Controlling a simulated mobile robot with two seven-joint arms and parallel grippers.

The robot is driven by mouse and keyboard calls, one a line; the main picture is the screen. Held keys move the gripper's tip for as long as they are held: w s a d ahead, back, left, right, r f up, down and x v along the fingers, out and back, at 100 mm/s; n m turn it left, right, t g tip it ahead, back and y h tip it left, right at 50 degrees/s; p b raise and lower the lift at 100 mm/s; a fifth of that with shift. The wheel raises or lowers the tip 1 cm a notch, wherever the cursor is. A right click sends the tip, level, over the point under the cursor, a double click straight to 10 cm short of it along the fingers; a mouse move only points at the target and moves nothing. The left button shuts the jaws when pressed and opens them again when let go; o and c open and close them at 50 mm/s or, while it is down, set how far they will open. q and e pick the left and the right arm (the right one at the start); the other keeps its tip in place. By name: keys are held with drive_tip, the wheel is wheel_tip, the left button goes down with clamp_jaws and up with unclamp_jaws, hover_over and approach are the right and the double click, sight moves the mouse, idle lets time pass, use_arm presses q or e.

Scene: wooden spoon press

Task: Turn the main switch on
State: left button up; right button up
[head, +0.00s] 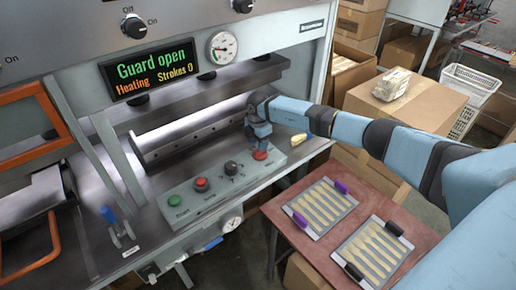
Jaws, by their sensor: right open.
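The press has a dark rotary knob (134,26) marked Off and On on its upper panel. Its pointer is hard to read, and no label that says main switch is legible. On the grey control box (215,192) are a green start button (175,201), a red button (201,184), a black knob (231,168) and a red knob or button (260,154). My right gripper (260,143) points down, open, right over the red knob at the box's far end and partly hides it. I cannot tell if they touch. My left gripper is out of view.
A lit display (151,71) reads Guard open, Heating, Strokes 0. An orange guard frame (35,122) stands at the left. Two trays of wooden spoons, one left (289,206) and one right (401,261), lie on a reddish table (345,240). Cardboard boxes (427,101) stand behind my right arm.

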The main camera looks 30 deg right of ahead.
wheel_tip(320, 180, up, 11)
drive_tip(key=b, duration=0.1)
drive_tip(key=shift+b, duration=0.3)
